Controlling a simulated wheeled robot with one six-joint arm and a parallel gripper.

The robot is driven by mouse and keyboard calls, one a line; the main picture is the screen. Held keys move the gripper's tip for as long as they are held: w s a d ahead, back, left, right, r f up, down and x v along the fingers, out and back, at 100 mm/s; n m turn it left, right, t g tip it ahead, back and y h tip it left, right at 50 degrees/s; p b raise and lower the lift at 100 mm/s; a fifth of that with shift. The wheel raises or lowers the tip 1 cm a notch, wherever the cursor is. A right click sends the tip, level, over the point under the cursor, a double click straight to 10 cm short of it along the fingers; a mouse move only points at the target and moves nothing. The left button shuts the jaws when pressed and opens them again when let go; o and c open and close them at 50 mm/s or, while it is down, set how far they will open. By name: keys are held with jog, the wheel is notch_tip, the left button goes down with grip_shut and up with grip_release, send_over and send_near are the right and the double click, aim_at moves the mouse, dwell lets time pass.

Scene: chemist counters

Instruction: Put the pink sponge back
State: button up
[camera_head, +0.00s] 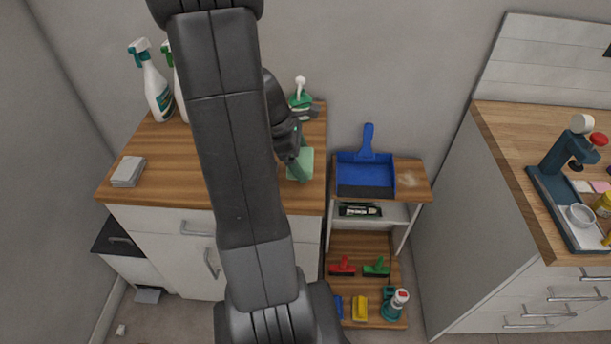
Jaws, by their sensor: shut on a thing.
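I cannot make out a pink sponge for certain. My gripper (297,160) points down over the right part of the left wooden counter (140,190), half hidden by my arm. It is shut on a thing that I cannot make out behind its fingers. A light green sponge-like block (306,162) shows right at the fingertips; I cannot tell whether they touch it. A small flat pink thing (599,187) lies on the right counter (520,150) at the picture's edge, too small to name.
White spray bottles (155,90) and a green-and-white bottle (301,100) stand at the back of the left counter. A grey stack (128,171) lies at its left. A blue dustpan (365,175) sits on the low shelf, with several brushes (342,267) below. A microscope-like device (563,155) stands right.

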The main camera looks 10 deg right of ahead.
jog(key=shift+f, duration=2.65)
jog(key=shift+f+b, duration=0.2)
jog(key=shift+b, duration=0.15)
jog(key=o, duration=1.1)
jog(key=shift+c, duration=0.2)
jog(key=shift+r, duration=0.2)
jog(key=p+v, duration=0.1)
jog(key=v, duration=1.1)
